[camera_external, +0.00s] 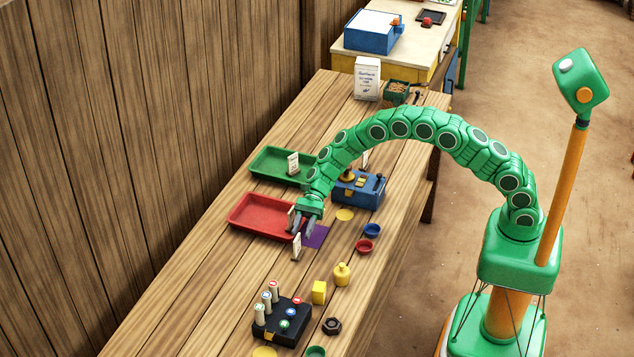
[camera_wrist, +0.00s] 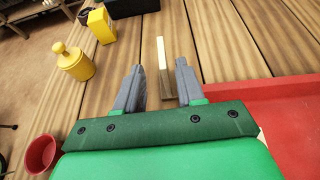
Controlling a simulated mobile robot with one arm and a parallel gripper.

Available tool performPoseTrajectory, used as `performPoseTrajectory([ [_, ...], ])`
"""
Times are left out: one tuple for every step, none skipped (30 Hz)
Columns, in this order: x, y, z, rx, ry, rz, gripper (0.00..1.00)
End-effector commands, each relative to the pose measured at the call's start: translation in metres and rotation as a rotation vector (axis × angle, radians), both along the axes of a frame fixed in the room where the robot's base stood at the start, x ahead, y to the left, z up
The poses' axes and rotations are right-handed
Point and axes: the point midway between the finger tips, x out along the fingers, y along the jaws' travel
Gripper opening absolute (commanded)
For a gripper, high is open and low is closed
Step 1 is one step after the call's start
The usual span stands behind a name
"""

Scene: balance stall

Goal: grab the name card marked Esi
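Small white name cards stand upright: one (camera_external: 296,247) just in front of my gripper (camera_external: 301,230), one (camera_external: 291,216) at the red tray's edge beside it, one (camera_external: 293,164) at the green tray, and one (camera_external: 365,158) partly hidden behind the blue balance. Their writing is too small to read, so I cannot tell which says Esi. In the wrist view, my gripper (camera_wrist: 160,72) is open, its grey fingers apart. A card (camera_wrist: 162,52) with a wooden foot stands nearly edge-on between and just beyond the fingertips. Its face is not readable.
The red tray (camera_external: 247,222) and green tray (camera_external: 262,165) lie on the wooden table. A blue balance (camera_external: 370,192), purple mat (camera_external: 318,238), yellow bottle (camera_external: 342,274), yellow block (camera_external: 319,292) and black peg block (camera_external: 275,332) stand around. Bare planks lie left of the peg block.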

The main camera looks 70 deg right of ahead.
Motion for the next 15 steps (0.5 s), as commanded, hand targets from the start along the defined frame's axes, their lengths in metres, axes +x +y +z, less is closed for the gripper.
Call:
performPoseTrajectory([
  [0.0, 0.002, -0.001, 0.0, 0.0, 0.0, 0.38],
  [0.0, 0.003, -0.002, 0.0, 0.0, 0.0, 0.38],
  [0.001, 0.006, -0.004, 0.0, 0.0, 0.0, 0.38],
  [0.001, 0.008, -0.006, 0.001, 0.0, 0.0, 0.38],
  [0.002, 0.011, -0.008, 0.001, 0.0, 0.0, 0.38],
  [0.002, 0.015, -0.01, 0.0, 0.0, 0.0, 0.38],
  [0.003, 0.019, -0.013, 0.0, -0.001, 0.001, 0.38],
  [0.003, 0.022, -0.015, 0.001, -0.001, 0.001, 0.38],
  [0.003, 0.028, -0.017, 0.001, -0.001, 0.003, 0.38],
  [0.003, 0.032, -0.018, 0.001, -0.001, 0.003, 0.38],
  [0.003, 0.035, -0.02, 0.001, -0.001, 0.003, 0.38],
  [0.003, 0.039, -0.021, 0.002, -0.001, 0.002, 0.38],
  [0.003, 0.041, -0.022, 0.002, -0.001, 0.002, 0.38],
  [0.003, 0.043, -0.022, 0.002, -0.001, 0.002, 0.38],
  [0.003, 0.044, -0.023, 0.002, 0.0, 0.001, 0.38],
])
